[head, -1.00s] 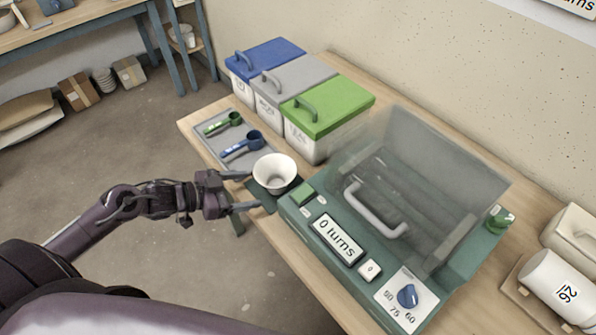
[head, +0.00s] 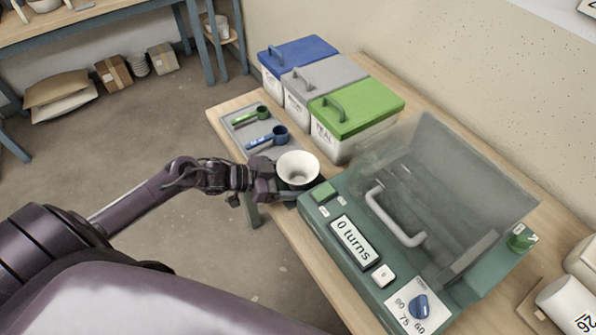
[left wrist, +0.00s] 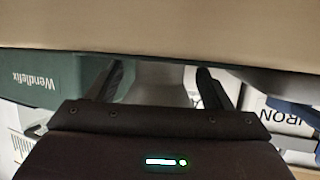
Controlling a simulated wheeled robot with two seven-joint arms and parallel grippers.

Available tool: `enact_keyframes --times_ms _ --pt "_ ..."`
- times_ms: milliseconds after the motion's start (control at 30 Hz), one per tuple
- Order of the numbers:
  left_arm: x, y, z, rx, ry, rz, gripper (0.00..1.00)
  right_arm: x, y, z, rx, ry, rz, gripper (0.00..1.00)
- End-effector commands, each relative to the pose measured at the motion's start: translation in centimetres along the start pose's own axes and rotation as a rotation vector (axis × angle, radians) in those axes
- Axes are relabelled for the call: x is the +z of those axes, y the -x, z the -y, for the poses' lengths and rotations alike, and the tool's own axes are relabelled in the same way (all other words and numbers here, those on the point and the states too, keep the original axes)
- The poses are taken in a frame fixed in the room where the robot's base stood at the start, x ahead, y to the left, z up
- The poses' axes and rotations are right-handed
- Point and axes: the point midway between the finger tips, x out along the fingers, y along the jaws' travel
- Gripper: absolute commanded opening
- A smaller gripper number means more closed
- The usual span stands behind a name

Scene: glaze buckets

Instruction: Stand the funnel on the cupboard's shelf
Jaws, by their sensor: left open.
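The white funnel (head: 297,167) stands wide mouth up at the near edge of the workbench, between the measuring spoons and the green machine. My left gripper (head: 285,188) is at the funnel's near left side, low against it in the picture. In the left wrist view my left gripper (left wrist: 160,76) is open, with a pale part of the funnel (left wrist: 158,84) between its two fingers. I cannot tell whether either finger touches it. The funnel's lower part is mostly hidden in the head view. My right gripper is out of view. I cannot make out the cupboard or its shelf.
The green machine (head: 345,208) with a clear raised cover stands right of the funnel. Lidded buckets, blue (head: 297,52), grey (head: 325,77) and green (head: 357,105), stand behind. A grey tray (head: 236,127) holds a green and a blue spoon. The floor (head: 130,130) at left is open.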

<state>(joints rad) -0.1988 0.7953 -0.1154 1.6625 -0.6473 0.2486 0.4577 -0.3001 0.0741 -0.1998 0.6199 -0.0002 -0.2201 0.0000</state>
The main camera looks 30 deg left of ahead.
Motion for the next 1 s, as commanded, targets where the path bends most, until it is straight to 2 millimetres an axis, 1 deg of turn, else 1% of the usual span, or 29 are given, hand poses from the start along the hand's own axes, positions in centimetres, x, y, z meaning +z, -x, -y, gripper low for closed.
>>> enact_keyframes --times_ms 100,433,500,533,567,833,1000 --pt "0.0 0.0 0.0 0.0 0.0 0.0 0.73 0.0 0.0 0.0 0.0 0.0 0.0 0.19" --pt "0.0 0.1 0.0 0.0 0.0 0.0 0.3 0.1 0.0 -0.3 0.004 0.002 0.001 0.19" --pt "0.0 0.1 0.0 0.0 0.0 -0.001 0.23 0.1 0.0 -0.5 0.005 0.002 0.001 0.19" --pt "0.0 0.1 0.0 -0.001 0.0 -0.001 0.22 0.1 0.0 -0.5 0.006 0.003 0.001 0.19" --pt "0.0 0.1 0.0 -0.001 0.0 -0.001 0.19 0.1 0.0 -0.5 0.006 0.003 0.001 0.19" --pt "-0.3 0.2 0.0 -0.001 -0.001 -0.001 0.19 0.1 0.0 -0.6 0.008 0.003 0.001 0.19" --pt "-1.7 0.8 0.1 0.0 -0.003 -0.002 0.19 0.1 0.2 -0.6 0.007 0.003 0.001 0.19"
